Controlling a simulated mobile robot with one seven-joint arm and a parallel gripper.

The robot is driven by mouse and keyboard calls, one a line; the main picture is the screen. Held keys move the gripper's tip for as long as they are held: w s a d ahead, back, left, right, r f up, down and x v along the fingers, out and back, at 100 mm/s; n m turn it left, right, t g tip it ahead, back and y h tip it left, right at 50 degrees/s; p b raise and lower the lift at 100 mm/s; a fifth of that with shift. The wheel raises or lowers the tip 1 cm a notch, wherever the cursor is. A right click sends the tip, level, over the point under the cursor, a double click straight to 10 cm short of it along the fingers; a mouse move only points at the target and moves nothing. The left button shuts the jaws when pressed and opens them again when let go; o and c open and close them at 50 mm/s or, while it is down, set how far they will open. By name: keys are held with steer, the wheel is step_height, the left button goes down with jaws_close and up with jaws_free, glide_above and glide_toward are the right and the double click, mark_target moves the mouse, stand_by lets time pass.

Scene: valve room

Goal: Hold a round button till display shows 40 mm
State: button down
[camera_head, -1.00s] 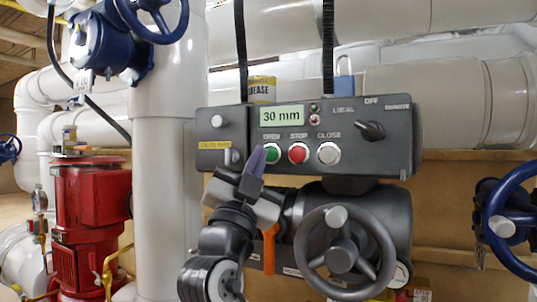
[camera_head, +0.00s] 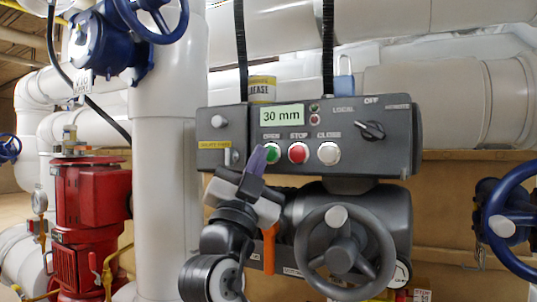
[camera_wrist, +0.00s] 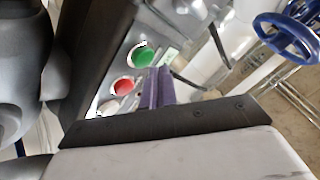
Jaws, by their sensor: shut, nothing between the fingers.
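A dark grey control box (camera_head: 375,160) fills the middle of the head view. Its green display (camera_head: 282,116) reads 30 mm. Below it are three round buttons: green OPEN (camera_head: 272,155), red STOP (camera_head: 298,153) and white CLOSE (camera_head: 328,153). My gripper (camera_head: 261,152) is shut and empty, its purple fingertips just left of the green button and overlapping its edge in the head view. In the wrist view, the gripper (camera_wrist: 158,75) points toward the panel near the green button (camera_wrist: 143,56) and the red button (camera_wrist: 123,87). I cannot tell whether the tips touch the green button.
A selector knob (camera_head: 372,130) is at the box's right. A grey handwheel (camera_head: 375,235) stands below the box. An orange lever (camera_head: 269,248) hangs beside my arm. A blue handwheel (camera_head: 490,215) is at the right; a red motor (camera_head: 90,200) is at the left.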

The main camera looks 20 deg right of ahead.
steer(key=shift+w+d, duration=0.2)
steer(key=shift+d, duration=0.05)
steer(key=shift+w+d, duration=0.25)
steer(key=shift+d, duration=0.1)
stand_by(2.1)
stand_by(2.2)
steer(key=shift+s+a+b, duration=0.3)
steer(key=shift+s+a, duration=0.2)
steer(key=shift+a, duration=0.2)
steer(key=s+a, duration=0.1)
steer(key=a, duration=0.1)
steer(key=s+a, duration=0.2)
steer(key=shift+b, duration=0.3)
stand_by(0.4)
